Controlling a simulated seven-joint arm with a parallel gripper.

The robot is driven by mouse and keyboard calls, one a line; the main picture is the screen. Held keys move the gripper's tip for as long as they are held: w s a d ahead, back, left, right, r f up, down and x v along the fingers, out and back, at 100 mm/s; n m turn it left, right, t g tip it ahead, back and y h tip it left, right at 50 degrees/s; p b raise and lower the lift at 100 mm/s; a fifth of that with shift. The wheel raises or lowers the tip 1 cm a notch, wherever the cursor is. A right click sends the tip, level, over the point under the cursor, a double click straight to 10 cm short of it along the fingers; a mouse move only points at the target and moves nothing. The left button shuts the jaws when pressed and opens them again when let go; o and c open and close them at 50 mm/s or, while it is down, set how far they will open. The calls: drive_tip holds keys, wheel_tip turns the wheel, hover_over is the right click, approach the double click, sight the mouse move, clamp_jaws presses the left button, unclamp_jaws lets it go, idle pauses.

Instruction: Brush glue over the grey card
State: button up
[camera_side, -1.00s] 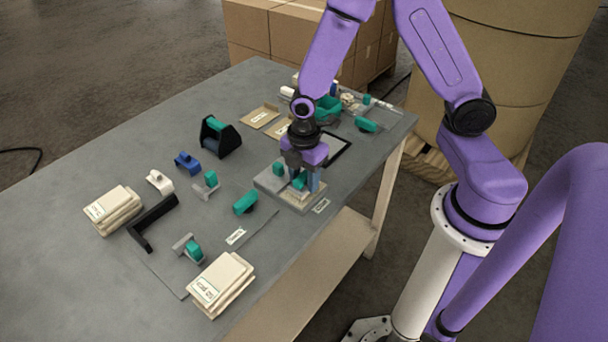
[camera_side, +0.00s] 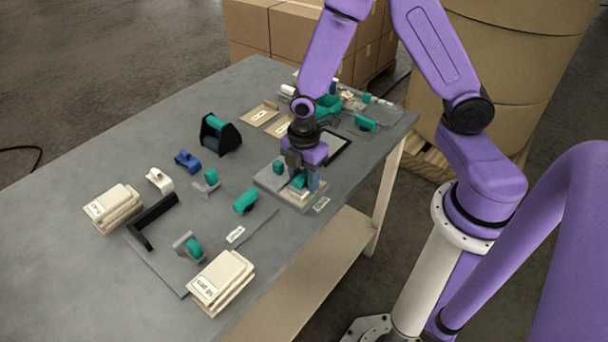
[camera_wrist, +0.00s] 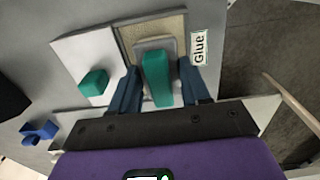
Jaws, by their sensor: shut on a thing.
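My gripper (camera_wrist: 160,88) is shut on a teal handle (camera_wrist: 156,77) that stands on a small grey block, which I take to be the glue brush. The block is over a tan pad (camera_wrist: 146,27) in a pale tray, beside a label reading "Glue" (camera_wrist: 198,50). In the side view my gripper (camera_side: 307,182) is low over this tray (camera_side: 268,184) near the table's front edge. Contact between block and pad cannot be told. A thin grey sheet (camera_side: 262,229) lying flat left of the tray may be the grey card.
Left along the table (camera_side: 75,245) are teal-handled tools (camera_side: 245,202), a black angle bracket (camera_side: 152,224) and cream card stacks (camera_side: 222,282). A black holder (camera_side: 220,135) stands farther back.

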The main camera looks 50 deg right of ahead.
sight(304, 173)
idle(0.4)
drive_tip(key=shift+r, duration=2.45)
drive_tip(key=w+d, duration=0.2)
drive_tip(key=d, duration=0.2)
drive_tip(key=w+d, duration=0.2)
drive_tip(key=d, duration=0.2)
drive_tip(key=w+d+f, duration=0.1)
drive_tip(key=d, duration=0.3)
drive_tip(key=shift+w+d, duration=0.1)
drive_tip(key=shift+w, duration=0.3)
drive_tip(key=shift+f, duration=2.15)
drive_tip(key=shift+f, duration=0.5)
drive_tip(key=shift+d, duration=3.6)
